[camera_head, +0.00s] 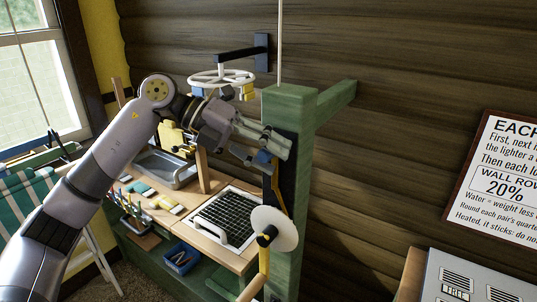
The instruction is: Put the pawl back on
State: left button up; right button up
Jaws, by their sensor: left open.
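My left gripper (277,152) reaches in from the left, with its fingers open at the dark plate (287,180) on the green post (304,140). A small blue piece (263,160) shows at the fingertips; I cannot tell whether it is a gripper part or touches the plate. A thin yellow bar (281,197) runs down the plate below the fingers. I cannot pick out the pawl for certain; the fingers cover that part of the plate. My right gripper is out of view.
A wooden bench (213,240) holds a black grid tray (222,221), a metal basin (167,168) and several small blocks. A blue bin (181,260) is at its front. A white wheel (221,77) hangs behind my arm. A sign (505,180) and grey box (470,280) stand right.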

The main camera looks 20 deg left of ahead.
pick_arm(q)
jog(key=shift+a, duration=0.15)
jog(key=v, duration=1.2)
